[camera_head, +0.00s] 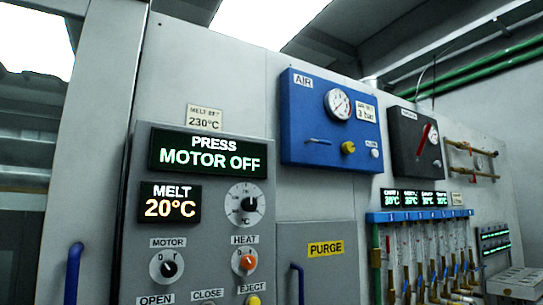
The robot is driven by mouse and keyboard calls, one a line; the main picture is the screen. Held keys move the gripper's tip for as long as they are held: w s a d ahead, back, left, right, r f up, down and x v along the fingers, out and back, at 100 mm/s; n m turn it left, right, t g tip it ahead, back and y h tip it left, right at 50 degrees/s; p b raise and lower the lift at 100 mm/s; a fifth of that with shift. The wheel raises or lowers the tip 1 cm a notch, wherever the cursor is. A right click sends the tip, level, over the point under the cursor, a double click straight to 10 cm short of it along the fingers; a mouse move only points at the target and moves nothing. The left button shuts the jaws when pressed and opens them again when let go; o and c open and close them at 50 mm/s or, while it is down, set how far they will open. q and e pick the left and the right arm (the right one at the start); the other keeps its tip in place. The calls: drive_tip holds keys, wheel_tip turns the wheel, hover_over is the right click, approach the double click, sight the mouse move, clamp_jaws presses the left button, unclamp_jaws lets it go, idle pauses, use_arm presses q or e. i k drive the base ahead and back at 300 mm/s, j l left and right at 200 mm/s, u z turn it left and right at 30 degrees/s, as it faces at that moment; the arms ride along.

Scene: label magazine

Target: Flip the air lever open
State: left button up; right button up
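The blue air panel (297,133) labelled AIR is on the grey machine wall, in the upper middle of the head view. The air lever (319,142) is a small blue handle low on the left of this panel, lying about level. Neither of my grippers shows in this view.
Left of the air panel is a control panel (215,240) with a "PRESS MOTOR OFF" display (208,152) and several knobs. A dark panel with a red handle (424,138) is on the right. Blue-topped flow tubes (420,216) stand below it. Blue door handles (74,272) stick out.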

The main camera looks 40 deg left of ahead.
sight(321, 141)
drive_tip(key=i+j+u, duration=0.1)
drive_tip(key=j, duration=0.3)
drive_tip(key=i+j+u, duration=0.15)
drive_tip(key=j, duration=0.25)
drive_tip(key=i+j+u, duration=0.1)
drive_tip(key=i+j, duration=0.2)
drive_tip(key=i+j+u, duration=0.15)
drive_tip(key=j, duration=0.25)
drive_tip(key=i, duration=0.05)
